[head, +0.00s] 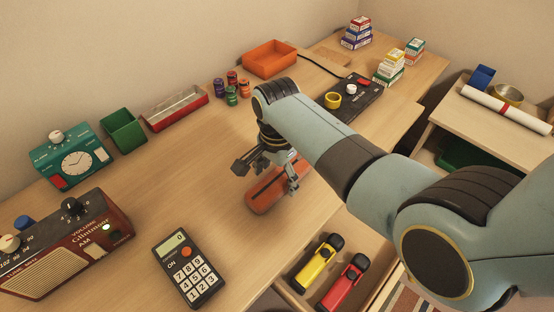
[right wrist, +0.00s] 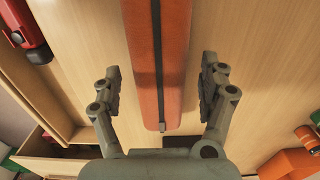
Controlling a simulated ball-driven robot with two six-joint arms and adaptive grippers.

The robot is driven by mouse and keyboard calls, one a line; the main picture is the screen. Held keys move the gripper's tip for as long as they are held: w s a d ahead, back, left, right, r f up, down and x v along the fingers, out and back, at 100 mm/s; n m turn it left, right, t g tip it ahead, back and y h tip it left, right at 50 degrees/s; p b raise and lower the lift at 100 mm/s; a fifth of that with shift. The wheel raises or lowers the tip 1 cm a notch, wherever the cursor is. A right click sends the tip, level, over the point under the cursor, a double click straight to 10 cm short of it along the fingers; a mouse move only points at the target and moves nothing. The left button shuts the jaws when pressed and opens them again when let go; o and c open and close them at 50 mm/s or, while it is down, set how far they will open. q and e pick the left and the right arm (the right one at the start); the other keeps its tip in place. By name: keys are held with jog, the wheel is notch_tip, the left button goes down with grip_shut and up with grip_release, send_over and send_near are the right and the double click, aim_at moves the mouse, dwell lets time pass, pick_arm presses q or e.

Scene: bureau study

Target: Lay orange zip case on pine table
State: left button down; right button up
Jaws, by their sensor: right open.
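The orange zip case (head: 263,200) lies flat on the wooden desk (head: 170,200) near its front edge, partly hidden under my right gripper (head: 268,176) in the head view. In the right wrist view the case (right wrist: 175,60) is long, with a dark zip line along it. It lies between the two spread fingers of my right gripper (right wrist: 160,72), with a gap on each side. The gripper is open and empty. A light wooden table (head: 492,118) stands at the right; I cannot tell for sure which surface is the pine table. My left gripper is out of view.
A calculator (head: 188,268) lies left of the case. A paper roll (head: 505,110) and a brass bowl (head: 508,94) occupy the right table.

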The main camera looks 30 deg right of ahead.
aim_at(277, 178)
notch_tip(277, 178, up, 11)
jog(key=p, duration=0.1)
jog(key=shift+s, duration=0.1)
dwell(0.6)
